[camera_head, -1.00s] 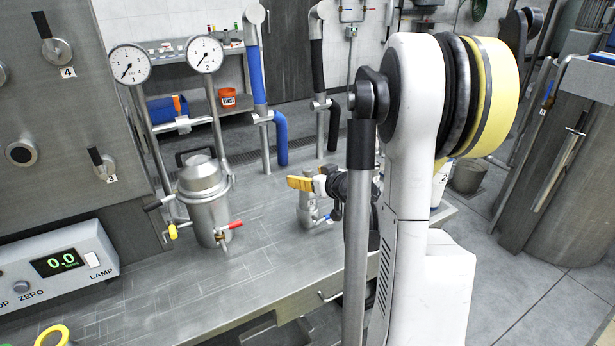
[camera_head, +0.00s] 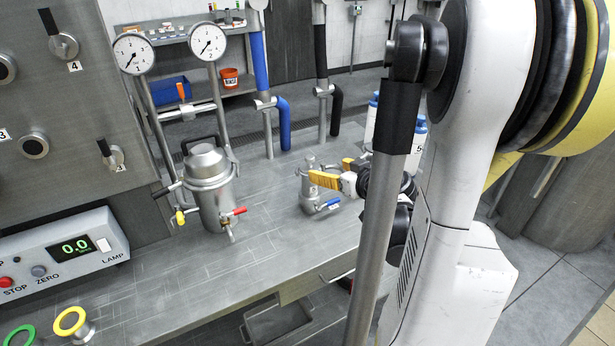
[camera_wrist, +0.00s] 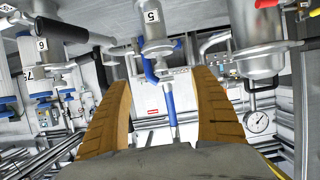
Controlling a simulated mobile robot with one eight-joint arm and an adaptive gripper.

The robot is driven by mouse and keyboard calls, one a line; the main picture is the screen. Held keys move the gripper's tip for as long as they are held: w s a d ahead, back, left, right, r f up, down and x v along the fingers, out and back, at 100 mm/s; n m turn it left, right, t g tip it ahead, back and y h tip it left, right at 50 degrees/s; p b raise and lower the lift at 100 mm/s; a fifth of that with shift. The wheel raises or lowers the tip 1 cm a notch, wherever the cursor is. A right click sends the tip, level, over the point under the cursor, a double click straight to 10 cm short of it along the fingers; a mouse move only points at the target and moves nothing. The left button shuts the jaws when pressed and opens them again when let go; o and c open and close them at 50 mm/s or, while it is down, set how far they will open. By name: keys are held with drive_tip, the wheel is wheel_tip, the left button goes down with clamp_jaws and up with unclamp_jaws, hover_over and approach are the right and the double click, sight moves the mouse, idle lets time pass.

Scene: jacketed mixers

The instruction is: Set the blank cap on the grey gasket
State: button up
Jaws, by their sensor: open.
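My gripper (camera_head: 328,169) has yellow-orange fingers and is open, beside and above a small steel vessel (camera_head: 311,197) with a blue-handled valve on the bench. In the wrist view, my fingers (camera_wrist: 162,80) stand wide apart with nothing held between them. I cannot make out the blank cap or the grey gasket in either view.
A larger jacketed steel vessel (camera_head: 210,185) with red and yellow valve handles stands left of my gripper, below two gauges (camera_head: 208,42). Blue (camera_head: 283,125) and black (camera_head: 335,110) pipes rise behind. Green (camera_head: 20,335) and yellow (camera_head: 70,321) rings sit front left. The middle bench is clear.

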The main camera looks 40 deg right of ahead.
drive_tip(key=w+a+r+n+g+y, duration=0.1)
drive_tip(key=w+a+g+y, duration=0.1)
drive_tip(key=a, duration=0.9)
drive_tip(key=s+a+g, duration=0.1)
drive_tip(key=s+a, duration=0.2)
drive_tip(key=a, duration=0.4)
drive_tip(key=s+a+r+n+g, duration=0.1)
drive_tip(key=s+a, duration=0.3)
drive_tip(key=a, duration=0.3)
drive_tip(key=s+a+r+g+y, duration=0.1)
drive_tip(key=s+a+g, duration=0.1)
drive_tip(key=s+a, duration=0.2)
drive_tip(key=a, duration=0.3)
drive_tip(key=shift+s+r+n, duration=0.15)
drive_tip(key=shift+s+n, duration=0.05)
drive_tip(key=shift+n, duration=0.1)
drive_tip(key=shift+d, duration=0.15)
